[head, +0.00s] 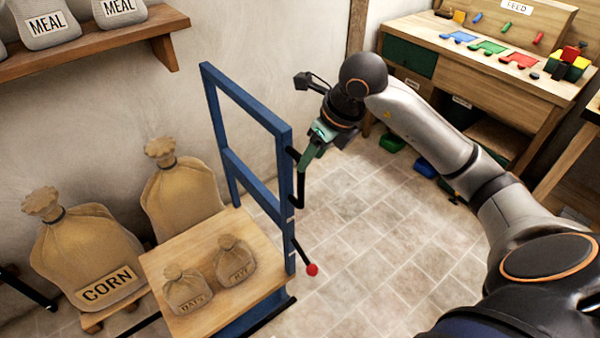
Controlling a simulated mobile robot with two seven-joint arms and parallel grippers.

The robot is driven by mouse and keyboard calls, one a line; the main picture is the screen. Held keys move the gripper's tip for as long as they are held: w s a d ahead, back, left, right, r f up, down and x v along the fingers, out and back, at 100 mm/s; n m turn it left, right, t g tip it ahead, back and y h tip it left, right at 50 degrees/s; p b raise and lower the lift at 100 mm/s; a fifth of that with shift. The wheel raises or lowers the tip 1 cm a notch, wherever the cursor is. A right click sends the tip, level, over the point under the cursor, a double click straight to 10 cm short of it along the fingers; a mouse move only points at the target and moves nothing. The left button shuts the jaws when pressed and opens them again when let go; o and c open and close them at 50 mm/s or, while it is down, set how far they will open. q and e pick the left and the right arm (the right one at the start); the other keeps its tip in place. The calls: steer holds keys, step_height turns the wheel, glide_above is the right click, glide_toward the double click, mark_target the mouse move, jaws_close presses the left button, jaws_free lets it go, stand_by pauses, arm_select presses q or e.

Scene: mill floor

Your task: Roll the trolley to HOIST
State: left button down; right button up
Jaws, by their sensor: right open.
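The trolley has a blue upright frame (285,175) and a wooden deck (205,247). Two small sacks stand on the deck, one marked OATS (187,290) and one with a label I cannot read surely (234,262). A black handle (301,190) sticks out from the right post of the frame, and a black lever with a red knob (312,269) is lower down. My right gripper (308,158) is open at the upper part of the black handle; I cannot tell whether the handle is between its fingers. My left gripper is not in view. No HOIST sign shows.
A large CORN sack (85,255) and another big sack (182,195) stand by the wall at left, under a shelf (100,42) of MEAL sacks. A wooden bench (470,65) with coloured pieces stands at the back right. Tiled floor (375,250) right of the trolley is clear.

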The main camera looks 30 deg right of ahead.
steer(key=x, duration=0.8)
steer(key=shift+a+f, duration=0.1)
jaws_close()
stand_by(1.2)
